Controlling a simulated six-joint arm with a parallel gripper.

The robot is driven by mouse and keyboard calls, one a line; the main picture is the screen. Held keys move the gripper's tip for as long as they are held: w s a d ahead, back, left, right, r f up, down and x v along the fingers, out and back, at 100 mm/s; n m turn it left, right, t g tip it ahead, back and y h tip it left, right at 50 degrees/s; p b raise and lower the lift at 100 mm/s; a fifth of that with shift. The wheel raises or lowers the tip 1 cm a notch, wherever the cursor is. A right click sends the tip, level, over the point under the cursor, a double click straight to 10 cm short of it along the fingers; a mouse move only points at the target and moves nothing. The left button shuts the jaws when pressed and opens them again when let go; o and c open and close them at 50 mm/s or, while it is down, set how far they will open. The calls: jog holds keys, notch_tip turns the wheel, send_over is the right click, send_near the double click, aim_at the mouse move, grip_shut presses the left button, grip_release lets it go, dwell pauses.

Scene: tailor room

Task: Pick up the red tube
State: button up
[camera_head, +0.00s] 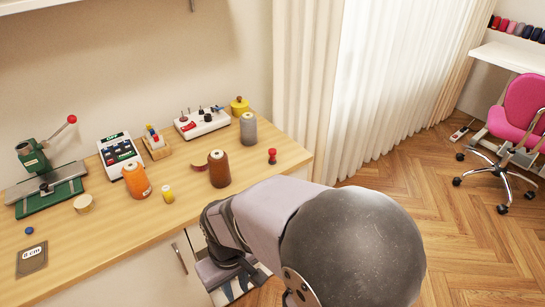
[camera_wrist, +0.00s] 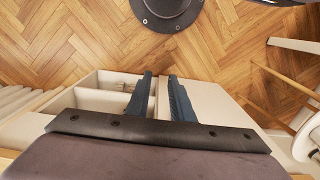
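A small red piece (camera_head: 272,156), narrow in the middle, stands upright near the right end of the wooden table (camera_head: 98,246) in the head view; it is the only loose red tube-like thing that I can make out. It does not show in the wrist view. My gripper (camera_wrist: 160,76) shows in the wrist view as two dark blue fingers, apart, with nothing between them. It points toward the floor and the cabinet, away from the tabletop.
A brown spool (camera_head: 219,169) and a grey spool (camera_head: 249,129) stand left of the red piece. The white cabinet (camera_wrist: 95,101) lies below my fingers.

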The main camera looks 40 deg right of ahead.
jog(key=o, duration=0.4)
jog(key=shift+o, duration=0.2)
